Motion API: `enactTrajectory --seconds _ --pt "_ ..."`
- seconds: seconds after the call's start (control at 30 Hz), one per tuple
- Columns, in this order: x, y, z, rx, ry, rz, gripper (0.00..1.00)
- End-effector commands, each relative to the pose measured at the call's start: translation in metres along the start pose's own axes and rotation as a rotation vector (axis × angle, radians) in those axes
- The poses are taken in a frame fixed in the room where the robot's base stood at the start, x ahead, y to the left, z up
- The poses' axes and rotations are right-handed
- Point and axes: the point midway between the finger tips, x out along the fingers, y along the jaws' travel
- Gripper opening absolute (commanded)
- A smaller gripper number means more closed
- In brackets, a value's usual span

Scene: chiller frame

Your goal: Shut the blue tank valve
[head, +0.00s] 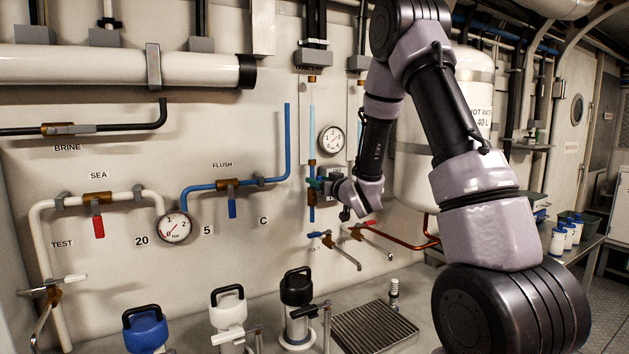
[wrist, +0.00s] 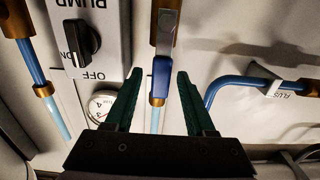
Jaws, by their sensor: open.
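The blue-gripped valve lever (wrist: 162,78) shows in the wrist view, with a grey metal arm running up from its blue sleeve. It lies roughly in line with the upright pipe (wrist: 155,122) behind it, which has brass fittings. My gripper (wrist: 160,74) is open, with one green finger on each side of the blue sleeve. Gaps show between the sleeve and both fingers; I cannot tell the depth. In the head view my gripper (head: 314,184) is at the blue pipe (head: 312,145) on the wall, and hides most of the valve.
A pump switch box (wrist: 92,35) sits close beside the lever, with a gauge (wrist: 102,104) below it. The flush pipe (wrist: 228,84) is on the other side. In the head view, a gauge (head: 331,140) is above my gripper and taps (head: 345,250) are below.

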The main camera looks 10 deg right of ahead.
Motion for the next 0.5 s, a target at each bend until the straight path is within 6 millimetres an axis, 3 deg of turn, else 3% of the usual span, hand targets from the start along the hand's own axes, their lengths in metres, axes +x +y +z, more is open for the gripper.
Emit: enactTrajectory --seconds 0.2,0.5 --pt "0.025 0.000 0.000 0.000 0.000 0.000 0.55" --pt "0.030 0.000 0.000 0.000 -0.001 0.000 0.55"
